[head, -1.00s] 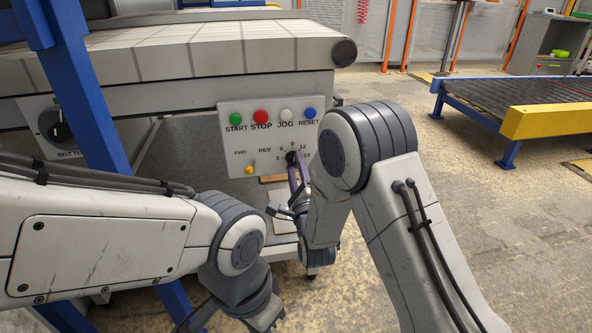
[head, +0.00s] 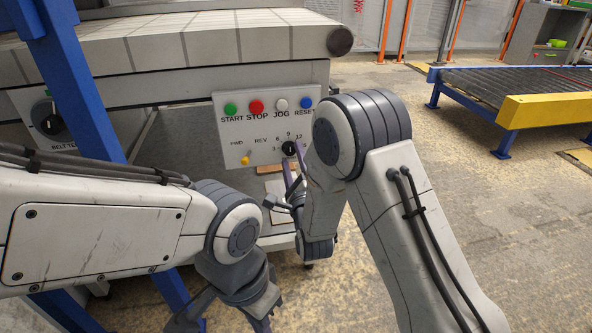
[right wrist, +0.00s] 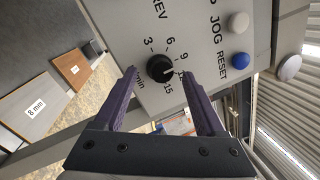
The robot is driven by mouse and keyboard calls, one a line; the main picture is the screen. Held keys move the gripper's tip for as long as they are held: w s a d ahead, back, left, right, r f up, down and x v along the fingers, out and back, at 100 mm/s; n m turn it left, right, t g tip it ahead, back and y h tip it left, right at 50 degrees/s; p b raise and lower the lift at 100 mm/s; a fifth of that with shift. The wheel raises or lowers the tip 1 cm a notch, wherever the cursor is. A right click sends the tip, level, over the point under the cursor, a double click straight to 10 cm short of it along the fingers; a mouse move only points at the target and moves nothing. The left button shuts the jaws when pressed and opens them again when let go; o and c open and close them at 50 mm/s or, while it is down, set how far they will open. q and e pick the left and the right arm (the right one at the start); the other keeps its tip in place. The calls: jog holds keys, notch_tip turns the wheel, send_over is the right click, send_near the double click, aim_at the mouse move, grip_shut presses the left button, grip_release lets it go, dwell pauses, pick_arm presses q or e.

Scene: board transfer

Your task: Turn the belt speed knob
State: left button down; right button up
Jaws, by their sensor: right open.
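The belt speed knob (head: 289,148) is a small round black knob with a white mark, low on the right of the grey control panel (head: 225,130). In the right wrist view the knob (right wrist: 160,68) sits inside a scale from 3 to 15, its mark pointing toward the 9 to 12 side. My right gripper (head: 295,166) is open just in front of the panel. Its purple fingers (right wrist: 158,64) appear on either side of the knob, with gaps, not gripping it.
Green, red, white and blue buttons (head: 307,103) line the panel's top. A yellow switch (head: 245,160) marked FWD and REV is left of the knob. A roller conveyor (head: 520,85) stands at the right.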

jog(key=p+v, duration=0.1)
jog(key=v, duration=0.8)
jog(key=shift+s, duration=0.35)
jog(key=shift+d+f, duration=0.1)
jog(key=s+a+n+g+p, duration=0.4)
jog(key=s+a+n+g, duration=0.3)
jog(key=n+g, duration=0.65)
jog(key=s+d+r+n+g+h+p, duration=0.1)
jog(key=s+d+r+n+g, duration=0.15)
jog(key=s+n, duration=0.35)
jog(key=s+d+r+n+g+h, duration=0.15)
jog(key=s+d+n, duration=0.25)
jog(key=s, duration=0.4)
jog(key=s+d+r+n+g+p, duration=0.1)
jog(key=s+d+r+n+g, duration=0.15)
jog(key=s+n, duration=0.35)
notch_tip(320, 180, up, 38)
jog(key=s+m+p, duration=0.1)
jog(key=p, duration=3.6)
jog(key=shift+s+d+f+p, duration=0.2)
jog(key=shift+s+d+p, duration=0.15)
jog(key=shift+p, duration=0.05)
